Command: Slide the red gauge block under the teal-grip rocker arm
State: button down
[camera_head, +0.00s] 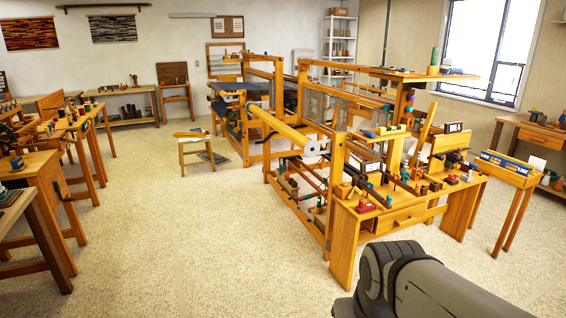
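A small red block-like piece (366,206) lies at the front left of the wooden bench (345,240) joined to the near loom. Another red piece (452,179) lies farther right on that bench. Both are too small to tell which is the gauge block. Small teal or dark green bits show among the parts there, but I cannot make out the teal-grip rocker arm. My grey arm (420,283) fills the lower right, in front of the bench. My gripper is out of view.
The large wooden loom (328,190) stands behind the bench. A stool (195,152) stands on the open floor to its left. Work tables (35,166) line the left side. A narrow stand (515,178) is at the right. The carpet (190,235) is clear at front centre.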

aim_at(362, 208)
jog(key=i, duration=2.7)
jog(key=z, duration=1.1)
jog(key=i, duration=0.4)
jog(key=z, duration=1.05)
